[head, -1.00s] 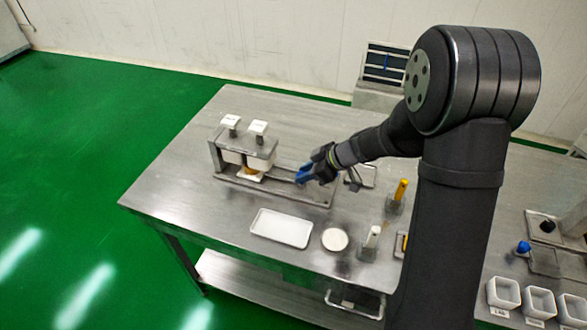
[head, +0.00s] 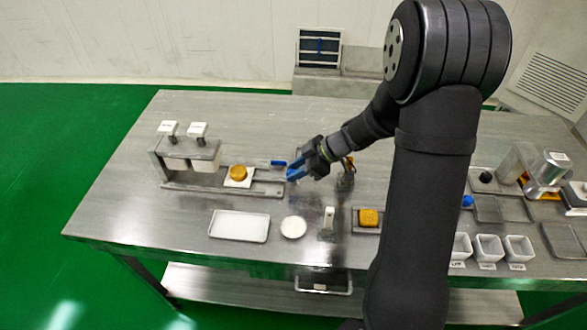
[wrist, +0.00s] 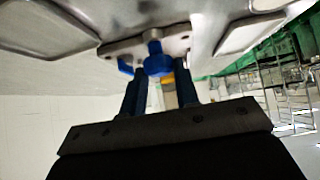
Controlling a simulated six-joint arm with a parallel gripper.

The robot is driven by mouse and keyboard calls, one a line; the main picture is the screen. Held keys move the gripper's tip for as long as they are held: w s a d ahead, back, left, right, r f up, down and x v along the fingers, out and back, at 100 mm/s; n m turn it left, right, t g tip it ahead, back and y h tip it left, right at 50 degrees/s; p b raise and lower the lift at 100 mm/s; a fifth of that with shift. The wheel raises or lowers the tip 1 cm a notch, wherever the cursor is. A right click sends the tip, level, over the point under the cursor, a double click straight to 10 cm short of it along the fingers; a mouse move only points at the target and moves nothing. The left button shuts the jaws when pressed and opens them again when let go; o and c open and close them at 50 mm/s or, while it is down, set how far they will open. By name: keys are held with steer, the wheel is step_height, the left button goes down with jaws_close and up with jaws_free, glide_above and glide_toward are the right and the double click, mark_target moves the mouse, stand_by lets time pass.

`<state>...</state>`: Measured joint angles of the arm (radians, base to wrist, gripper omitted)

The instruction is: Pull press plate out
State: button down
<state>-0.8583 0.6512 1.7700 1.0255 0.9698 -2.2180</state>
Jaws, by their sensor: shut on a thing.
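The press (head: 190,150) stands at the left of the steel table, with two white-topped plungers above a long grey base. The press plate (head: 236,184) is a pale square slide on that base, right of the plungers and clear of them. A round orange-brown piece (head: 238,172) lies on it. My gripper (head: 292,174) is at the right end of the base, its blue fingers shut on the plate's handle. In the wrist view, a blue knob (wrist: 158,62) shows at the tips of my fingers (wrist: 160,78). The exact contact is partly hidden in the head view.
In front lie a white tray (head: 240,226) and a round white dish (head: 293,227). A small white-topped holder (head: 328,222) and an orange block (head: 368,217) stand to their right. White tubs (head: 488,247) sit farther right. The table's far left is clear.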

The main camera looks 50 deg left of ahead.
steer(key=c, duration=1.1)
jaws_free()
steer(key=v, duration=1.7)
steer(key=shift+r, duration=0.2)
steer(key=shift+w+d, duration=0.1)
